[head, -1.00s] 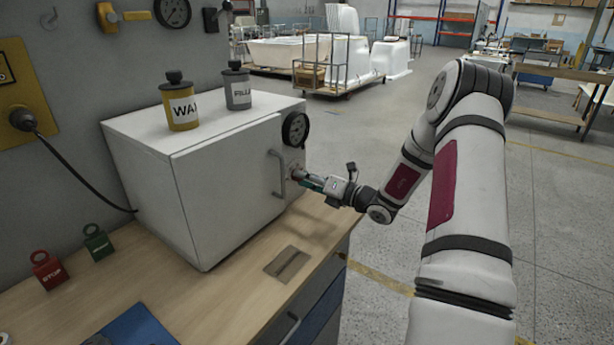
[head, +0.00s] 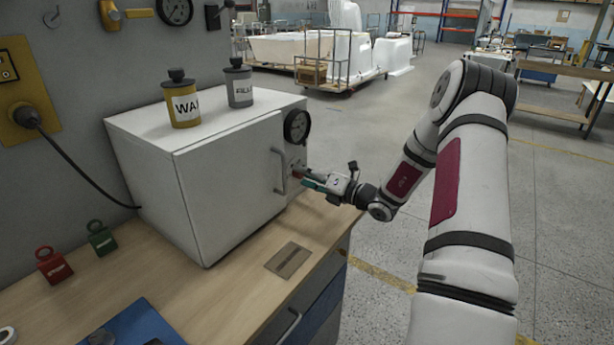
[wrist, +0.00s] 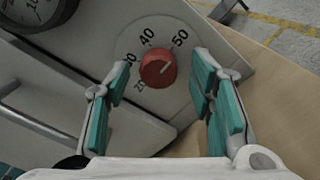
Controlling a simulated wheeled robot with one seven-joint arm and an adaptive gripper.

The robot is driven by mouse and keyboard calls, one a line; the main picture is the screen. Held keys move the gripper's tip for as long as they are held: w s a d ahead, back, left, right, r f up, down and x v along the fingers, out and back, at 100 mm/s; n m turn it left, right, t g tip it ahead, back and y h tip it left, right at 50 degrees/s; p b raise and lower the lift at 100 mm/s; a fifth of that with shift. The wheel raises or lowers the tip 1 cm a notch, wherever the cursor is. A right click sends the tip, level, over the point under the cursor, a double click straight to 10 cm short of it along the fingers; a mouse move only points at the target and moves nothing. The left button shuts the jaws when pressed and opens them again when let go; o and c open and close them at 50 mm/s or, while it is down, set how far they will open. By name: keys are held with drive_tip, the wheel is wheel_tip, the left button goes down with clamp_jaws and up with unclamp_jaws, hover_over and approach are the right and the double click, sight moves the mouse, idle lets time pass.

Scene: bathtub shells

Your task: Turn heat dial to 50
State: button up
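The heat dial is a red round knob (wrist: 157,68) on a pale plate with black numbers in the wrist view. The 40 lies above the knob and the 50 at its upper right; the lower numbers at left are partly hidden by a finger. A small pale mark shows on the knob's face, but I cannot tell exactly which value it indicates. My gripper (wrist: 162,65) is open, its teal-padded fingers on either side of the knob with visible gaps. In the head view, my gripper (head: 308,181) is at the right part of the white oven's front (head: 235,185).
A vertical door handle (head: 279,172) stands just left of my gripper, and a round gauge (head: 297,126) is above it. Yellow (head: 182,104) and grey (head: 239,88) cans stand on the oven. The wooden bench (head: 225,285) has free room in front.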

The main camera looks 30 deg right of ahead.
drive_tip(key=v, duration=1.2)
drive_tip(key=shift+r, duration=0.1)
idle(0.4)
drive_tip(key=s+a+r+n+g+y, duration=0.1)
drive_tip(key=s+a+r+n+g, duration=0.25)
drive_tip(key=a+n, duration=0.45)
drive_tip(key=s+a+r+n+g+y, duration=0.25)
drive_tip(key=a+n+g, duration=0.3)
drive_tip(key=a, duration=0.45)
drive_tip(key=s+a+r+n+g+y, duration=0.15)
drive_tip(key=a+r+n+g, duration=0.25)
drive_tip(key=a+n, duration=0.45)
drive_tip(key=s+a+r+n+h, duration=0.1)
drive_tip(key=s+r+n+h, duration=0.2)
drive_tip(key=s+n, duration=0.6)
drive_tip(key=s+r+n+h, duration=0.3)
drive_tip(key=s+n+h, duration=0.5)
drive_tip(key=n, duration=0.3)
drive_tip(key=shift+s+a, duration=0.4)
drive_tip(key=shift+s, duration=0.5)
